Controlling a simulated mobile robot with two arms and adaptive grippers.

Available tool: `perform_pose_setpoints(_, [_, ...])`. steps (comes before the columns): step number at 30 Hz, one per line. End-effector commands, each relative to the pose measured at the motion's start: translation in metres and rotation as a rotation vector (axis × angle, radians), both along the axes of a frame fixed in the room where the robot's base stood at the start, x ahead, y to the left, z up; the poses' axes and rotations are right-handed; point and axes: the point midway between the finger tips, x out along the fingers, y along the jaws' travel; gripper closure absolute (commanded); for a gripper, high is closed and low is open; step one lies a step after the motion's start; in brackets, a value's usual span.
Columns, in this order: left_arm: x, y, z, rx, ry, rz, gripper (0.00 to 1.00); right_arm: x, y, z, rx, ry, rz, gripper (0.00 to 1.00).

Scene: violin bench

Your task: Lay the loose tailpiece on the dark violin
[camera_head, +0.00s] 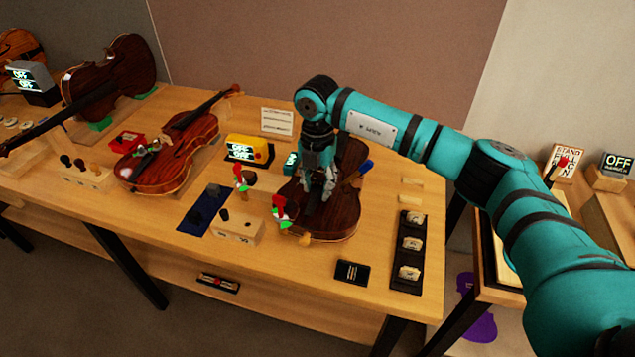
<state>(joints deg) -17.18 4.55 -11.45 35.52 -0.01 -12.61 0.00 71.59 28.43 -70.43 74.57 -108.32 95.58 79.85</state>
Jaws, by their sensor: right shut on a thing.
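A dark red-brown violin body (340,222) lies flat on the bench, right of the middle. My right gripper (317,190) points down over its top face. It is shut on a small dark piece (311,204), which looks like the tailpiece. The piece is close above the violin or touching it; I cannot tell which. The fingers and arm hide part of the piece and the upper part of the violin. My left gripper is not in view.
A blue-handled tool (358,170) is beside the gripper. A dark tray (408,253) lies at right. Another violin (180,152) lies further left.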

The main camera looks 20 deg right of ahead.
Motion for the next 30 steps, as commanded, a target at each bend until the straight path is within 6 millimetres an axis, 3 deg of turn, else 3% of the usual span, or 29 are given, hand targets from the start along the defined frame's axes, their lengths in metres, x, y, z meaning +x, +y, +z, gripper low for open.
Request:
perform_pose_setpoints(22, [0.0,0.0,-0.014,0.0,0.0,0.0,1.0,0.0,0.0,-0.02,0.0,0.0,0.0,0.89])
perform_pose_setpoints(23, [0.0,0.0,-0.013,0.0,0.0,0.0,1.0,0.0,0.0,-0.02,0.0,0.0,0.0,0.66])
perform_pose_setpoints(28, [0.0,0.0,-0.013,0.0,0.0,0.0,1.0,0.0,0.0,-0.019,0.0,0.0,0.0,0.44])
perform_pose_setpoints(30, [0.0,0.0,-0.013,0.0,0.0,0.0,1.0,0.0,0.0,-0.019,0.0,0.0,0.0,0.41])
